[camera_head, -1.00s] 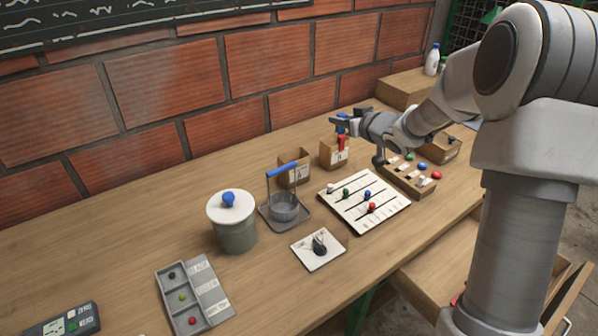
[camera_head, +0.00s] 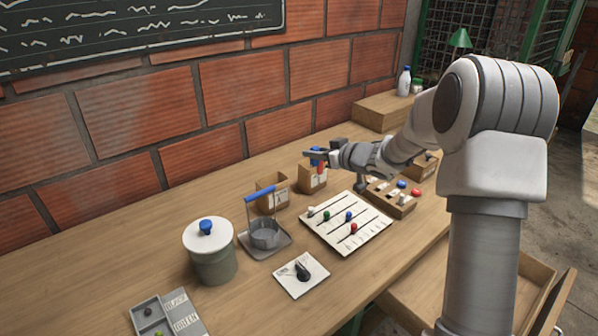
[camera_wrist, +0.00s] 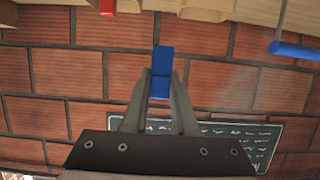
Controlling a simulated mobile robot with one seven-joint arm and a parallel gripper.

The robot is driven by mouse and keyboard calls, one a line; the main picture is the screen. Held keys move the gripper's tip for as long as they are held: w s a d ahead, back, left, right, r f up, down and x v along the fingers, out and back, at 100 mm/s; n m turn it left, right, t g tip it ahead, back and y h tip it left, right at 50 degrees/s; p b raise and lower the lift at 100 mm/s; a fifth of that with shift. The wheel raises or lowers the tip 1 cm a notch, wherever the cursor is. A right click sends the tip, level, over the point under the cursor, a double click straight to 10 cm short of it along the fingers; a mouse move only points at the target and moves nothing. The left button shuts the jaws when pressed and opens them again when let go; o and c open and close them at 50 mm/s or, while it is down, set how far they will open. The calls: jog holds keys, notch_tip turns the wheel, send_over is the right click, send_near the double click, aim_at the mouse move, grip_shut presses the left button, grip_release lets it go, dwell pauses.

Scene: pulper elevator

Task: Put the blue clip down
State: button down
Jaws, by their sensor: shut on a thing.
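The blue clip (camera_wrist: 163,60) is pinched between the fingertips of my gripper (camera_wrist: 160,88), and its free end sticks out past them. In the head view a small blue part of the clip (camera_head: 317,150) shows at my gripper (camera_head: 312,157), above a cardboard box (camera_head: 313,181) near the wall. The fingers hide much of the clip there, and I cannot tell its exact height over the box.
A red piece (camera_head: 320,168) stands at that box. A second box (camera_head: 271,193) is to its left. A blue-handled stand (camera_head: 262,240), a lidded jar (camera_head: 212,265) and a slotted board (camera_head: 345,228) are nearby.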

jog(key=a+f+b, duration=0.1)
jog(key=a+f, duration=0.2)
jog(key=w+a+f+b, duration=0.1)
jog(key=a+f, duration=0.2)
jog(key=a, duration=0.1)
jog(key=w+a+f+b, duration=0.1)
jog(key=a+f+b, duration=0.1)
jog(key=a+f, duration=0.1)
jog(key=shift+w+a+f, duration=0.1)
jog(key=shift+w+a, duration=0.05)
jog(key=shift+f, duration=0.4)
jog(key=shift+f, duration=0.1)
jog(key=shift+f, duration=0.15)
jog(key=c, duration=0.7)
grip_release()
jog(key=shift+b, duration=0.3)
